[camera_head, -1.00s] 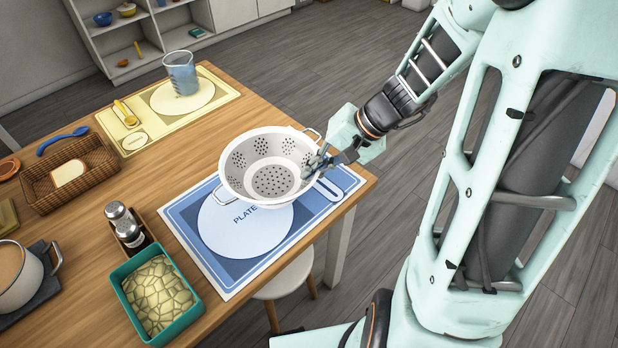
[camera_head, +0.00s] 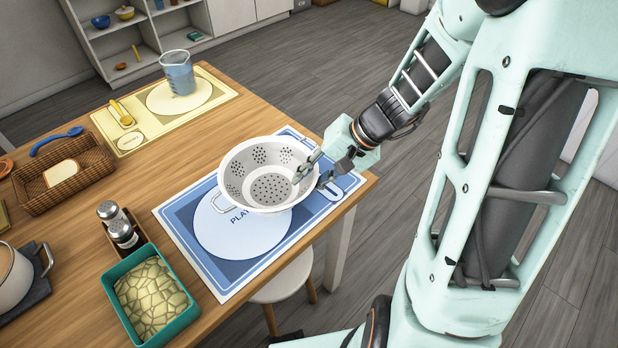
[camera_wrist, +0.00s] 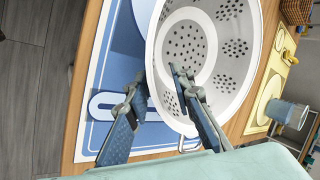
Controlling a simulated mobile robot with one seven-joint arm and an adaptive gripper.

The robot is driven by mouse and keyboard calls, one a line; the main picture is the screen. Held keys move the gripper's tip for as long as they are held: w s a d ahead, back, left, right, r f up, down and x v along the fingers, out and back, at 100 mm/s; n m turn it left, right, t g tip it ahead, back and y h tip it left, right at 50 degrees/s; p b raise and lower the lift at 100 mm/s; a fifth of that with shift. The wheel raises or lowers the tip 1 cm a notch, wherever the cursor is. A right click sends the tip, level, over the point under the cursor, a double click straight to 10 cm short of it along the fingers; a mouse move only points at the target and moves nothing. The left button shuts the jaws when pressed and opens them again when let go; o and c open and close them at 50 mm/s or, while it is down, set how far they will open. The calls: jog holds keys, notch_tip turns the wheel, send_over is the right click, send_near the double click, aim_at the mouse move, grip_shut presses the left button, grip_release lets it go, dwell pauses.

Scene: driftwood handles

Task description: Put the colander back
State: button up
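The white colander (camera_head: 240,187) stands upright over the blue place mat (camera_head: 211,274), covering part of its plate outline. A wire handle shows on its left side. In the wrist view the colander (camera_wrist: 219,82) fills the middle, and part of a handle shows low between the fingers. My gripper (camera_head: 319,174) is at the colander's right rim. In the wrist view my gripper (camera_wrist: 160,85) has its fingers spread, one over the bowl and one outside above the mat, with the rim between them. Whether either finger touches it I cannot tell.
A yellow mat (camera_head: 148,139) with a measuring jug (camera_head: 178,73) lies farther back. A bread basket (camera_head: 75,198), two shakers (camera_head: 122,233), a teal tray (camera_head: 186,318) and a pot (camera_head: 14,274) stand left. White shelves (camera_head: 90,45) are behind. A stool (camera_head: 281,285) is below the table edge.

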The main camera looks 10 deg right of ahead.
jog(key=shift+r, duration=0.2)
jog(key=p+v, duration=0.2)
jog(key=v, duration=1)
jog(key=shift+f, duration=0.1)
